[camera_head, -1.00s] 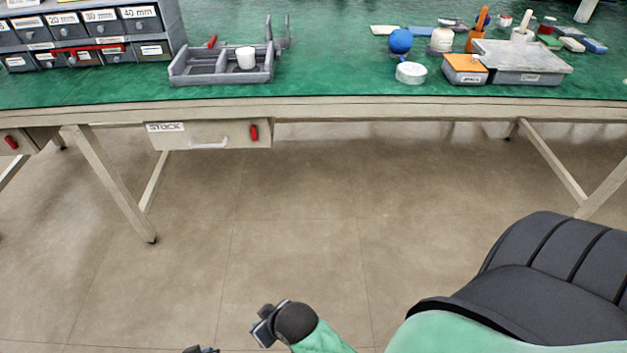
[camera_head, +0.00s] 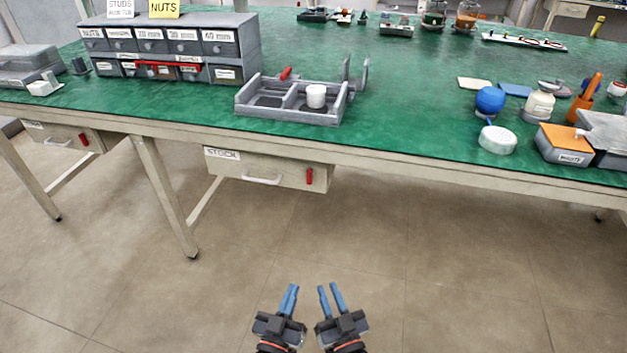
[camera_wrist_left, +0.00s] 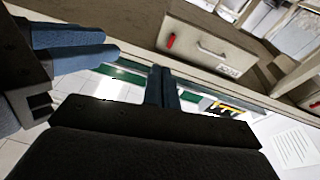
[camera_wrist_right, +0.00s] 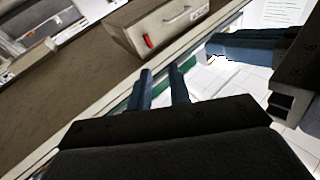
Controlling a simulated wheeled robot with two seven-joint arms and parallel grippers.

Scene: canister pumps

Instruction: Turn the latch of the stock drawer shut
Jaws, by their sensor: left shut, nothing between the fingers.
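The stock drawer (camera_head: 265,171) hangs under the front edge of the bench, with a STOCK label and a pale handle. Its red latch (camera_head: 309,177) is at the right end of the front and stands about upright. The drawer (camera_wrist_left: 212,48) and red latch (camera_wrist_left: 171,41) also show in the left wrist view, and the latch (camera_wrist_right: 148,41) shows in the right wrist view. My left gripper (camera_head: 291,289) is shut and empty, in front of and below the drawer. My right gripper (camera_head: 329,289) is open and empty beside it. Neither touches the latch.
The green bench (camera_head: 420,120) spans the view. A second drawer (camera_head: 62,136) with a red latch is further left. A bench leg (camera_head: 165,195) stands left of the stock drawer. A grey divided tray (camera_head: 290,113) sits above it. The floor in front is clear.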

